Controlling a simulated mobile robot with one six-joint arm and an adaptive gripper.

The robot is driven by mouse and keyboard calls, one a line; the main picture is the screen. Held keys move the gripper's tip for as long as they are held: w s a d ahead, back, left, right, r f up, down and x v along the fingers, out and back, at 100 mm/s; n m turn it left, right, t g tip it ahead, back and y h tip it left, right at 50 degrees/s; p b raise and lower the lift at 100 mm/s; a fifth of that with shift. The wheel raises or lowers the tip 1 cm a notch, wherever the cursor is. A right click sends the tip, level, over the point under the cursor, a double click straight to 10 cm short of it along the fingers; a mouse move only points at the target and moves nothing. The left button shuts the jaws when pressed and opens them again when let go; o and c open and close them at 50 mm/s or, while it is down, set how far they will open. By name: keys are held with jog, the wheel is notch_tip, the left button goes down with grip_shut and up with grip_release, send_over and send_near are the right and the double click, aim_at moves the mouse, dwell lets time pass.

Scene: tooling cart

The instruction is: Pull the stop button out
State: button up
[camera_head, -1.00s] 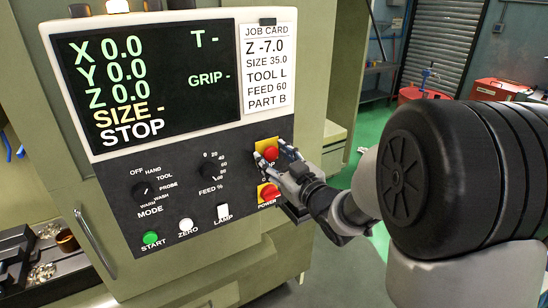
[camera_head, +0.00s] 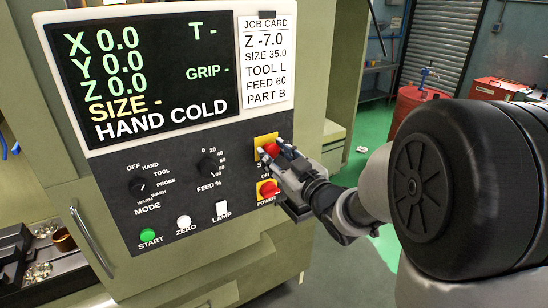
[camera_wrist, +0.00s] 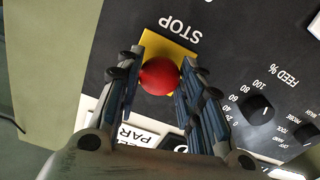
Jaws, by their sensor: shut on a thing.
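The red stop button (camera_head: 272,151) sits on a yellow square plate (camera_head: 260,142) on the right side of the dark control panel. In the wrist view the round red button (camera_wrist: 159,76) lies between my two fingers, below the STOP lettering. My gripper (camera_head: 268,150) reaches in from the right, with its fingertips at the panel face, and is shut on the button (camera_wrist: 158,72). The display (camera_head: 150,75) above reads HAND COLD in its bottom line. My fingers hide part of the button and the plate.
A red power switch (camera_head: 268,189) on a yellow plate is just below my gripper. The feed knob (camera_head: 208,167), mode knob (camera_head: 138,185), green start button (camera_head: 148,236), zero button (camera_head: 184,222) and lamp switch (camera_head: 221,209) lie to the left. A job card (camera_head: 266,60) is above.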

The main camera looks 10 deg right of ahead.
jog(key=o, duration=1.1)
jog(key=shift+s, duration=0.1)
jog(key=shift+o, duration=0.2)
jog(key=shift+s, duration=0.1)
jog(key=v, duration=0.7)
jog(key=shift+s, duration=0.15)
jog(key=shift+d, duration=0.1)
jog(key=s+d+f+m+g+h+b, duration=0.4)
jog(key=s+f+m+g+h+b, duration=0.15)
jog(key=s+f+h+b, duration=0.4)
jog(key=s+a+f+g+y+b, duration=0.1)
jog(key=s+a+f+g+y, duration=0.1)
jog(key=s+f, duration=0.3)
jog(key=s+a+f+g+y+b, duration=0.2)
jog(key=s+a+f+g, duration=0.2)
jog(key=s, duration=0.9)
jog(key=shift+s+a+f+m+g+b, duration=0.3)
jog(key=shift+s+f+m+g, duration=0.1)
jog(key=shift+f+g, duration=0.25)
